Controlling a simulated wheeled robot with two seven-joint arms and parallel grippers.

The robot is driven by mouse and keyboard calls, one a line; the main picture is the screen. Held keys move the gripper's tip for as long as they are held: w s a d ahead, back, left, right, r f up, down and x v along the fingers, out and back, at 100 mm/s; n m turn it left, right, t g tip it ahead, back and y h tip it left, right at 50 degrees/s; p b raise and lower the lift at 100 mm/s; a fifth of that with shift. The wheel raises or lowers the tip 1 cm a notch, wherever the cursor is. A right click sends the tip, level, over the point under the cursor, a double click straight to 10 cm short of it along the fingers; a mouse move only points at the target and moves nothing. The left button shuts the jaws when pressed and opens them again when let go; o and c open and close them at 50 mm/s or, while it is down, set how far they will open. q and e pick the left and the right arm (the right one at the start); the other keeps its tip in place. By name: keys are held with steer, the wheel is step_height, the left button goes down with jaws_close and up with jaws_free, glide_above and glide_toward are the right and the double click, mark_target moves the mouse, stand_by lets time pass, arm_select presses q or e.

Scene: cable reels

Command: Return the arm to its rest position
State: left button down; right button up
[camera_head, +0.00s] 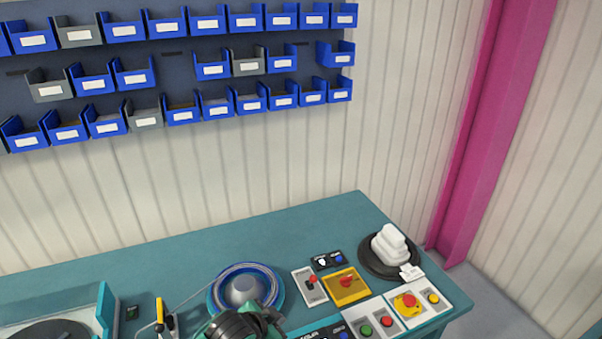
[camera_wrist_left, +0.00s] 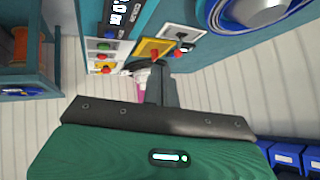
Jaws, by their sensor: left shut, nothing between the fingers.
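My left arm shows at the bottom middle of the head view, with its green and dark gripper (camera_head: 268,318) low over the front of the bench, partly cut off by the frame edge. In the left wrist view the left gripper (camera_wrist_left: 160,86) points toward the bench controls, its dark fingers together with nothing between them. It is apart from the blue cable reel (camera_head: 241,290), which lies on the bench just behind it. The reel's edge also shows at the top right of the wrist view (camera_wrist_left: 222,20). My right gripper is not in view.
The teal bench (camera_head: 200,262) carries a yellow switch panel (camera_head: 347,287), a red-button panel (camera_head: 408,303) and a dark round base with a white stacked object (camera_head: 390,247). A tray-like box (camera_head: 104,305) stands left. Blue bins (camera_head: 183,113) hang on the wall. The bench's back is clear.

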arm_select(q)
steer(key=s+a+f+n+g+y, duration=0.1)
steer(key=s+a+n, duration=0.2)
steer(key=s+a, duration=0.45)
steer(key=s+a+n+g+y, duration=0.2)
steer(key=s+a+n, duration=0.15)
steer(key=s, duration=0.65)
steer(key=s+a+f+n+g+y, duration=0.1)
steer(key=s+a+n, duration=0.1)
steer(key=s+a, duration=0.55)
step_height(320, 180, down, 33)
steer(key=s+d+g+b, duration=0.1)
steer(key=s+d+b, duration=0.1)
steer(key=s+a+f, duration=0.2)
steer(key=s+f, duration=0.7)
steer(key=f, duration=0.1)
steer(key=s+a+f+g+b, duration=0.1)
steer(key=s+a+f, duration=0.1)
steer(key=s+f, duration=0.8)
steer(key=shift+f+g+y, duration=0.3)
steer(key=shift+f+y, duration=0.1)
steer(key=shift+f, duration=0.1)
